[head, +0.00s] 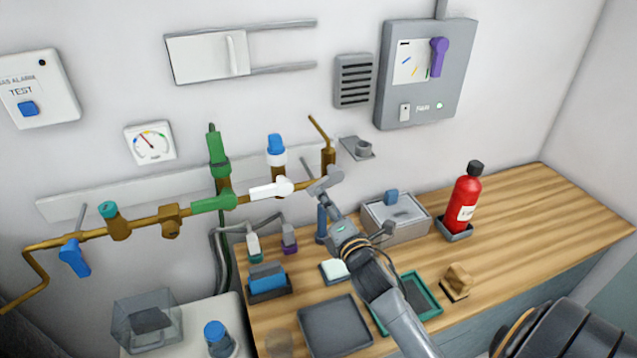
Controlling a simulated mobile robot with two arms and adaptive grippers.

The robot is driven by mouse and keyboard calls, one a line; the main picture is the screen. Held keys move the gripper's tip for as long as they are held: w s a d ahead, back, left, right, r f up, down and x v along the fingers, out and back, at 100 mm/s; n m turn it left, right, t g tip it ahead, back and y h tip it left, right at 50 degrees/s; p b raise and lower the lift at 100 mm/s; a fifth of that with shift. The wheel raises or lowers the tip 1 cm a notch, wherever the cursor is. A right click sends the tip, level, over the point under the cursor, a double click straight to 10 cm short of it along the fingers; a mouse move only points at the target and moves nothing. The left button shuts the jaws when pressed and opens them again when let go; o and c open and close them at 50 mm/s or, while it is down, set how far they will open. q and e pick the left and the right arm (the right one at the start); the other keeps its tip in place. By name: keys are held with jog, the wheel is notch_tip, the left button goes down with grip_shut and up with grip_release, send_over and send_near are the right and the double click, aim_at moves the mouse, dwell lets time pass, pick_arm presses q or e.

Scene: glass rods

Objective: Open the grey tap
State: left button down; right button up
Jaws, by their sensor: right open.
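The grey tap (325,180) is a short grey lever at the right end of the brass pipe on the wall. It sits to the right of a white lever (270,189) and a green lever (213,202). My right gripper (328,207) reaches up from the lower right, open, with its fingertips just below the grey lever. I cannot tell whether they touch it. My left gripper is not in view.
A blue lever (75,257) hangs at the pipe's left end. Below my gripper, the wooden counter (530,215) holds a grey box (378,228), trays and small bottles. A red extinguisher (464,203) stands at right. A grey panel (426,75) is above.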

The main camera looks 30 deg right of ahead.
aim_at(318, 187)
jog(key=p+x, duration=0.1)
jog(key=x, duration=0.5)
jog(key=shift+w, duration=0.35)
grip_shut()
